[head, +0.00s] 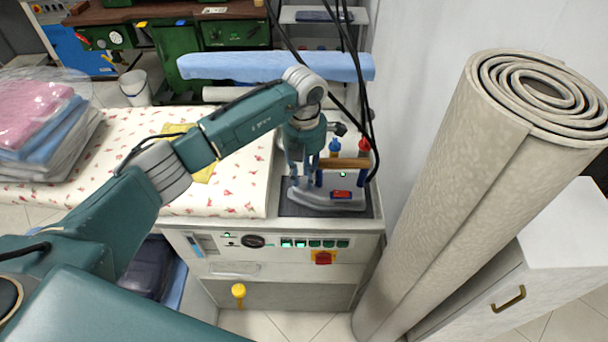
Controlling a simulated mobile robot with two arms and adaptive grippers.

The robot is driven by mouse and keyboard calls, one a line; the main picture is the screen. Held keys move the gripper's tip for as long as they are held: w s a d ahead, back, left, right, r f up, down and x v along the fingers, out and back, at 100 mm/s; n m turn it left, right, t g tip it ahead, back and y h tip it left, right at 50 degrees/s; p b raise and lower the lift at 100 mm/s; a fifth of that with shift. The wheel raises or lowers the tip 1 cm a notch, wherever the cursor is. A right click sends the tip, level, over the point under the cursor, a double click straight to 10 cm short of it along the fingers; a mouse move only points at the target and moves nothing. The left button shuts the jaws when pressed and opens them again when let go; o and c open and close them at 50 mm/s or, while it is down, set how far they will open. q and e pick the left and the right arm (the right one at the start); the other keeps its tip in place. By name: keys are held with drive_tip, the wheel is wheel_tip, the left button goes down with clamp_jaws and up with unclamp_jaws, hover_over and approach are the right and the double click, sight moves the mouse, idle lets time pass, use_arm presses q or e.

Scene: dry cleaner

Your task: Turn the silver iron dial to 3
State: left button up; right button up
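The silver iron (322,203) rests on a dark pad (290,209) at the right end of the ironing table. It has a wooden handle (350,162) and blue posts. A small red and blue part (341,195) shows on its body; I cannot tell whether this is the dial, and no numbers are readable. My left gripper (299,181) points down over the left part of the iron. Its fingers look apart with nothing clear between them; whether the tips touch the iron is hard to tell. My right gripper is out of view.
The table's front panel has a black knob (253,241), green switches and a red switch (323,258). Dark cables hang behind the iron. A rolled carpet (450,190) stands close on the right. Folded, wrapped laundry (40,125) lies on the flowered ironing cover (235,190).

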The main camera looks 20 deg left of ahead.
use_arm(q)
clamp_jaws()
drive_tip(key=m+b, duration=0.1)
drive_tip(key=b, duration=0.1)
drive_tip(key=m+b, duration=0.1)
drive_tip(key=shift+w+f+m+b, duration=0.15)
drive_tip(key=shift+f+m+b, duration=0.1)
drive_tip(key=shift+m+b, duration=0.15)
drive_tip(key=shift+r+m+b, duration=0.2)
drive_tip(key=shift+m+b, duration=0.35)
drive_tip(key=shift+m, duration=0.15)
drive_tip(key=shift+r, duration=0.15)
drive_tip(key=o, duration=1)
unclamp_jaws()
